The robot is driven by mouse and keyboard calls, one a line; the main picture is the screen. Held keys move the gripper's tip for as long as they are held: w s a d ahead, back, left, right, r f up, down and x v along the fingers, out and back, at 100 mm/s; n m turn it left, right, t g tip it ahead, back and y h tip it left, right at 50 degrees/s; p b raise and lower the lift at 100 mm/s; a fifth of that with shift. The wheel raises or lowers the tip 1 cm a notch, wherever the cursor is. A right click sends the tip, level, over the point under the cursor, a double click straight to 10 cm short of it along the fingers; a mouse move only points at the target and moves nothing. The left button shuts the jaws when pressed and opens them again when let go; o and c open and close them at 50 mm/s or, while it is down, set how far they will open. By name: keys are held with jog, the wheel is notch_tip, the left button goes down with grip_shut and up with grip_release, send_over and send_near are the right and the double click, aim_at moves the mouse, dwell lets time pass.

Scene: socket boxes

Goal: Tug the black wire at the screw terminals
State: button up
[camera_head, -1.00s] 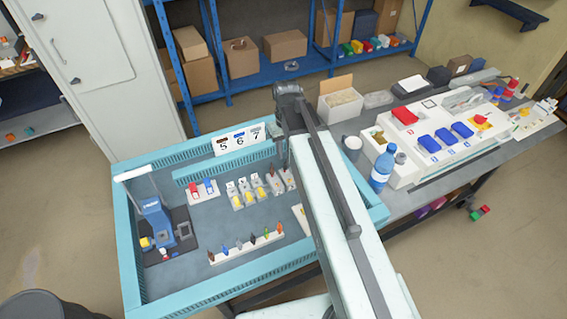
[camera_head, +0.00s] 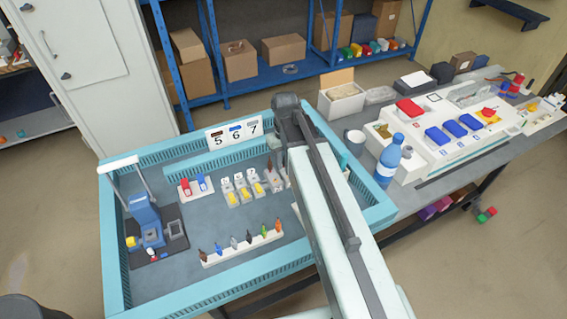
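A row of small grey blocks with yellow parts (camera_head: 243,188) and white number labels stands in the middle of the blue-walled tray (camera_head: 112,258); I cannot tell whether these are the screw terminals. A white strip (camera_head: 242,252) in front holds several small upright coloured pieces, one of them dark (camera_head: 249,237). No black wire can be made out for certain at this size. My arm reaches over the tray's right part, its dark elbow at the back wall. My gripper is not visible; the arm hides the area at the right end of the block row.
A sign reading 5 6 7 (camera_head: 234,132) stands at the back wall. Right of the tray are a blue bottle (camera_head: 388,160), a cup (camera_head: 355,141) and a white panel (camera_head: 440,130).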

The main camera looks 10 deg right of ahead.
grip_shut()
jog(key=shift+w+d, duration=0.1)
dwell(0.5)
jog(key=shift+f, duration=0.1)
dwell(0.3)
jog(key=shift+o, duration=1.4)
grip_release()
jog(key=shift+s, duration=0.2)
